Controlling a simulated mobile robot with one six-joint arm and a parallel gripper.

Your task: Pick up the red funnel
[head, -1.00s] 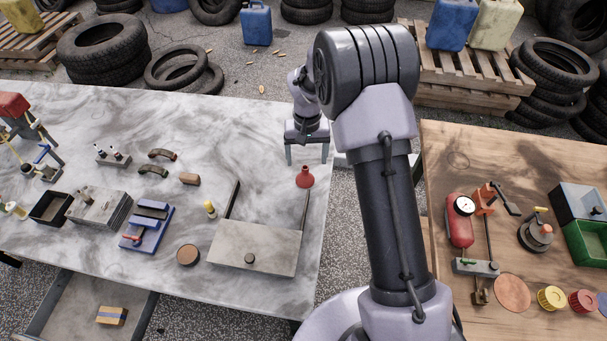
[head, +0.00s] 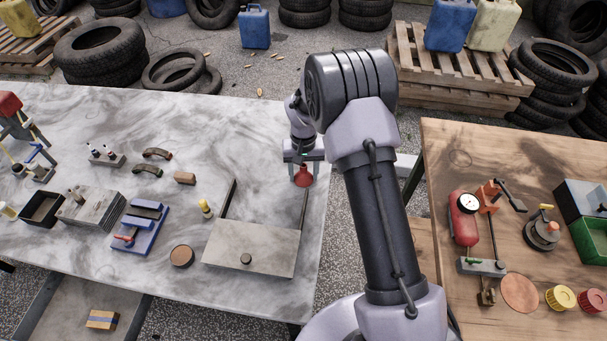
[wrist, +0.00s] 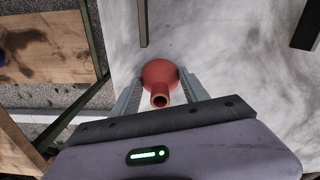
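The red funnel (head: 303,178) stands wide end down, spout up, near the right edge of the grey marbled table (head: 80,260). In the wrist view the funnel (wrist: 159,76) lies between the two fingers of my gripper (wrist: 161,88), its spout pointing toward the camera. My gripper (head: 305,169) is open, with a finger on each side of the funnel. A gap shows between the fingers and the spout. Whether a finger touches the wide part, I cannot tell.
A grey metal tray-like plate (head: 225,250) with upright dark bars stands close in front of the funnel. A wooden table (head: 470,150) with a red gauge cylinder (head: 463,225) is to the right, across a gap. Clear tabletop lies left of the funnel.

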